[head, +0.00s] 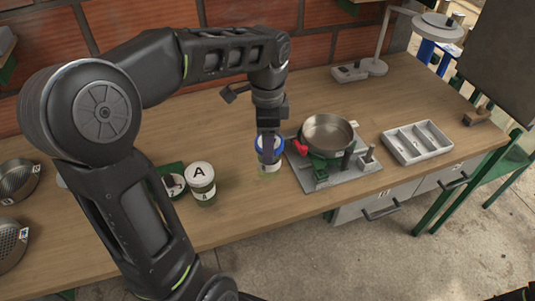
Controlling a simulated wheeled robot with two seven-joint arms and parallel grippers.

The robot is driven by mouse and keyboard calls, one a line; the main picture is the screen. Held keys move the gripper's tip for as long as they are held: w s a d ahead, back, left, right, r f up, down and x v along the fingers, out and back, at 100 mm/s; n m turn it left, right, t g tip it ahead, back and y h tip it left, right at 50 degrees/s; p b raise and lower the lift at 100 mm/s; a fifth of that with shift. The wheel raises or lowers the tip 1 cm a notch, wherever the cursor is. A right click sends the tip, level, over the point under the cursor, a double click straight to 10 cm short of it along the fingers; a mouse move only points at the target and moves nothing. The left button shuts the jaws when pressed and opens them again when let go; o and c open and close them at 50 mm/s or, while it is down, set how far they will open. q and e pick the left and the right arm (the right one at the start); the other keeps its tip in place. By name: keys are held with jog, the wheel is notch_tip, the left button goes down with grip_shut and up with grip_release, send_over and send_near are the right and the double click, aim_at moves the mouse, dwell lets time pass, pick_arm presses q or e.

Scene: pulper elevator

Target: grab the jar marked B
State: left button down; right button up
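A jar with a blue lid (270,168) stands on the wooden bench, just left of the grey metal plate. Its marking cannot be read, as my gripper covers part of the lid. My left gripper (268,148) points down at this jar, with a finger in front of the lid. Whether its fingers are closed on the jar cannot be told. A white-lidded jar marked A (201,181) stands to the left. My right gripper is not in view.
A metal pan (327,132) sits on a fixture with a red handle, right of the blue-lidded jar. A grey compartment tray (417,143) lies farther right. Bare bench lies in front of the jars.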

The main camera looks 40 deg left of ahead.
pick_arm(q)
notch_tip(320, 180, up, 4)
jog(key=shift+r, duration=0.1)
dwell(0.7)
